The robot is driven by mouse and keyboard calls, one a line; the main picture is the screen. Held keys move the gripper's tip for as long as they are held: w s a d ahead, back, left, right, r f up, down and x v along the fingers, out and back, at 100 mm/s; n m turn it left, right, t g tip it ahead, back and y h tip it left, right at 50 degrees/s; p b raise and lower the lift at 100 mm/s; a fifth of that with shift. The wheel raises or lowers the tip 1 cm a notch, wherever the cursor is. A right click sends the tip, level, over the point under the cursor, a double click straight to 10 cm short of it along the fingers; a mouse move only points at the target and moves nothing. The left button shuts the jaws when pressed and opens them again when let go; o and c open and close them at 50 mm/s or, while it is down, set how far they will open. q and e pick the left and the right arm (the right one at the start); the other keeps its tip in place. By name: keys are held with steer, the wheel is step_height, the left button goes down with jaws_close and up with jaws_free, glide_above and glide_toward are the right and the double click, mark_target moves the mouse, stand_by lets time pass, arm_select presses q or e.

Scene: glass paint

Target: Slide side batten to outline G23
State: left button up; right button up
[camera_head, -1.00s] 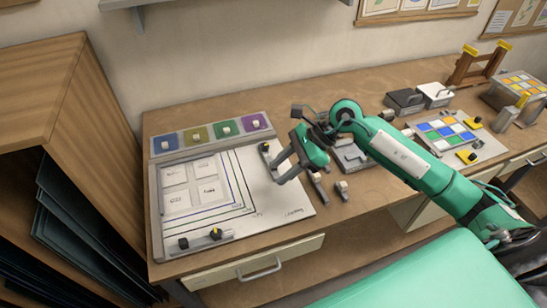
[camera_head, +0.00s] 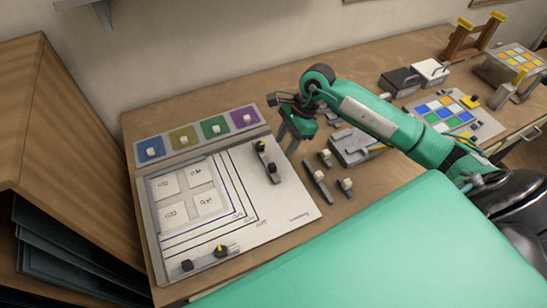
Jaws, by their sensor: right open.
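The side batten (camera_head: 266,163) is a grey strip with two dark knobs and a yellow mark. It lies near the right edge of the white board (camera_head: 283,200), to the right of the nested coloured outlines (camera_head: 238,190). The outline labels are too small to read surely, so I cannot tell which one is G23. A similar front batten (camera_head: 208,258) lies along the board's lower edge. My right gripper (camera_head: 291,138) is open and empty, just right of the side batten's upper end and apparently above the table. My left gripper is out of view.
Four small white panes (camera_head: 186,193) lie inside the outlines. Coloured pads with white knobs (camera_head: 183,138) line the back. Loose knobbed strips (camera_head: 317,180) and a grey block (camera_head: 352,147) stand right of the board. A wooden cabinet (camera_head: 70,170) borders the left.

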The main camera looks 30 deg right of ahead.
mark_target(273, 165)
steer(key=p+x, duration=0.3)
steer(key=x, duration=0.5)
steer(key=shift+a+f, duration=0.1)
steer(key=shift+f, duration=0.15)
steer(key=shift+w+a+f, duration=0.1)
steer(key=shift+f, duration=0.2)
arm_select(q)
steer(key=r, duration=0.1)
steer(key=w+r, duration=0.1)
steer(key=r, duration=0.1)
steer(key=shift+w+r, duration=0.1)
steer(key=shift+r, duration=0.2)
arm_select(e)
jaws_close()
